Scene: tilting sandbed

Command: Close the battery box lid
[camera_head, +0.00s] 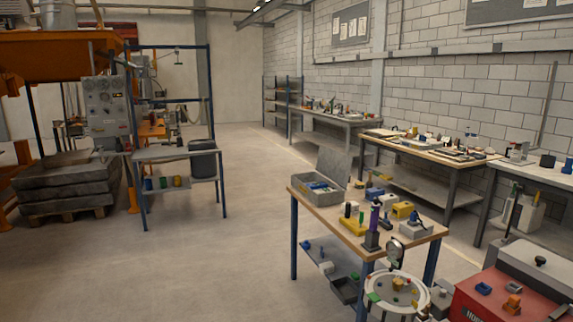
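A grey open box (310,198) stands at the far left corner of a small wooden-topped table. Its grey lid (333,165) stands up at the back, tilted open. Small blue and yellow items lie inside the box; they are too small to name. I take this as the battery box, but no label on it can be read. Neither of my grippers shows in the head view.
The table (322,213) also holds a yellow block, a purple-handled tool (374,222) and several small parts. A round white-rimmed tray (372,291) and a red case (470,302) stand in front. Open floor (230,260) lies left of the table.

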